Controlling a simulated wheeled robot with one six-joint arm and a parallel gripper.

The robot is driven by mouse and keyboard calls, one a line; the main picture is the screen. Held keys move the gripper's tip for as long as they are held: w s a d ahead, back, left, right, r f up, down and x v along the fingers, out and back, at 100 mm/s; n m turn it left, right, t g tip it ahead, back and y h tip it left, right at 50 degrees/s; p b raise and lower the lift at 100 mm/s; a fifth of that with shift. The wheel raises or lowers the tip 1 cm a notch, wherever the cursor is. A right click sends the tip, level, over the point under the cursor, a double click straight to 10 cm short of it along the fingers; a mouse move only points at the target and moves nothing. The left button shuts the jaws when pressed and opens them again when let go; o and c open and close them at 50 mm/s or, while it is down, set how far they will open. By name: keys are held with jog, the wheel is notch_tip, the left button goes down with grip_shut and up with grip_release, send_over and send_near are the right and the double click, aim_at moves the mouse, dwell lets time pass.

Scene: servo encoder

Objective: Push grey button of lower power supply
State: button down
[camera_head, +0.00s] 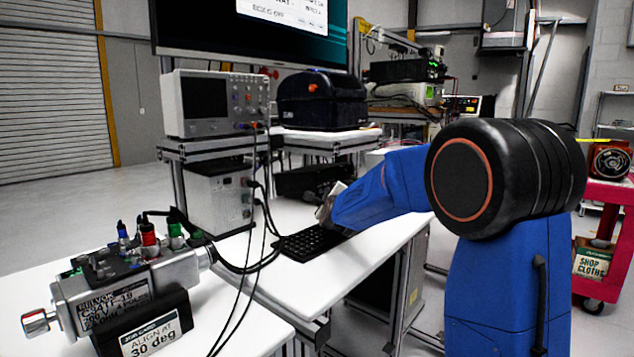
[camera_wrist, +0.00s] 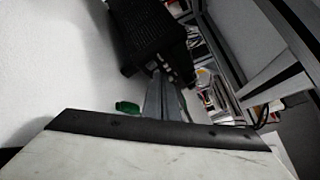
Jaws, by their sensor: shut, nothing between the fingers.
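My gripper (camera_head: 326,212) is over the bench beside the keyboard, partly hidden behind my blue arm. In the wrist view its grey fingers (camera_wrist: 163,85) are shut and empty. They point toward the front of a dark box (camera_wrist: 150,35) with small pale knobs or buttons. The fingertips look close to that front, but I cannot tell if they touch it. In the head view a low dark box (camera_head: 310,180) sits behind the gripper, its front partly covered. I cannot make out the grey button or confirm which unit is the lower power supply.
A black keyboard (camera_head: 312,243) lies on the white bench. A grey boxed instrument (camera_head: 215,197) stands left under the oscilloscope (camera_head: 212,103). Cables hang beside it. A servo-like device (camera_head: 125,290) is at front left. A small green object (camera_wrist: 127,107) lies near my fingers.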

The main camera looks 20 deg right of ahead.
jog(key=shift+s+d+r, duration=0.2)
jog(key=shift+s+d, duration=0.35)
jog(key=shift+s, duration=0.25)
jog(key=shift+s+d+r, duration=0.15)
jog(key=shift+s+d, duration=0.4)
jog(key=shift+s, duration=0.3)
jog(key=shift+s+d+r, duration=0.2)
jog(key=shift+s+d, duration=0.35)
jog(key=shift+s, duration=0.25)
